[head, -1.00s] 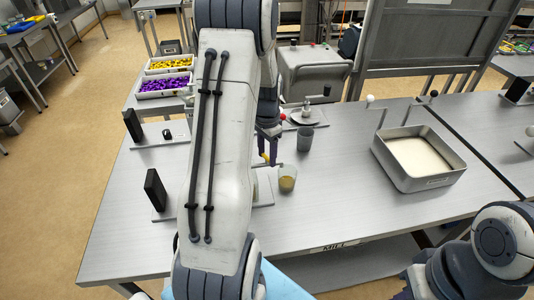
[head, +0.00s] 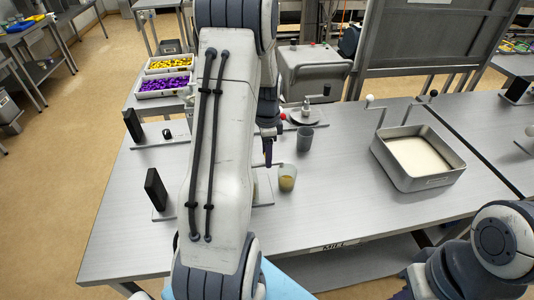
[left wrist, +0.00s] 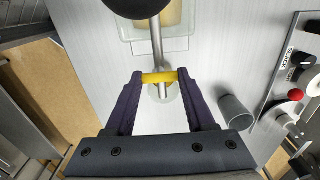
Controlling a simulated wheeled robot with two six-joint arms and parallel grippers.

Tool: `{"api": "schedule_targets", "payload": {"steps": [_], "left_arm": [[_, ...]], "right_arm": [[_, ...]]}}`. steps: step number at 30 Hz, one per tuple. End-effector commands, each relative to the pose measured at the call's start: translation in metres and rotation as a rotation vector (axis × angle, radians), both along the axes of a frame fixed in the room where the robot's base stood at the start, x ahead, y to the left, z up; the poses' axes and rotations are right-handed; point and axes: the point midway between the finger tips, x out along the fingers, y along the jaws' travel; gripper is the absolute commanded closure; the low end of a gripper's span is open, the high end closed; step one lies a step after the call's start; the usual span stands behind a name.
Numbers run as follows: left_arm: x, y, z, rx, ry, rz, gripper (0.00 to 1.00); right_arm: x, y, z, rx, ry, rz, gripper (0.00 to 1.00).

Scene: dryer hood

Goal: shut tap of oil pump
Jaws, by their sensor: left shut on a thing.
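My left gripper (left wrist: 160,80) is shut on the yellow tap handle (left wrist: 159,77), which lies crosswise between its two purple fingertips. In the head view my left gripper (head: 268,152) shows nearly edge-on beside my arm. The metal spout (left wrist: 156,45) of the oil pump runs up from the tap, with a dark round part (left wrist: 138,4) above. The pump's base plate (head: 264,188) shows at my arm's edge; my arm hides most of the pump. A clear cup with amber liquid (head: 287,178) stands at the spout's end. My right gripper is out of view.
A grey cup (head: 305,139) stands close behind the clear cup. A steel tray of pale material (head: 420,158) stands to the right. Upright black blocks (head: 156,189) stand at the left. The table's (head: 335,205) front middle is clear.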

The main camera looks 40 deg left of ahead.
Motion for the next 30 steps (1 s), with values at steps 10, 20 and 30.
{"api": "schedule_targets", "payload": {"steps": [10, 20, 30], "left_arm": [[0.001, 0.001, 0.001, 0.002, -0.002, -0.004, 0.3], [0.0, 0.0, 0.0, 0.001, -0.001, -0.001, 0.15], [0.002, 0.001, 0.043, 0.005, -0.007, -0.001, 0.15]], "right_arm": [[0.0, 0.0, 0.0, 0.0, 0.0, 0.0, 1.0], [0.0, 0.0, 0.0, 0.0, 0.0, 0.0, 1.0], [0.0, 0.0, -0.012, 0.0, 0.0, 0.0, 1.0]]}}
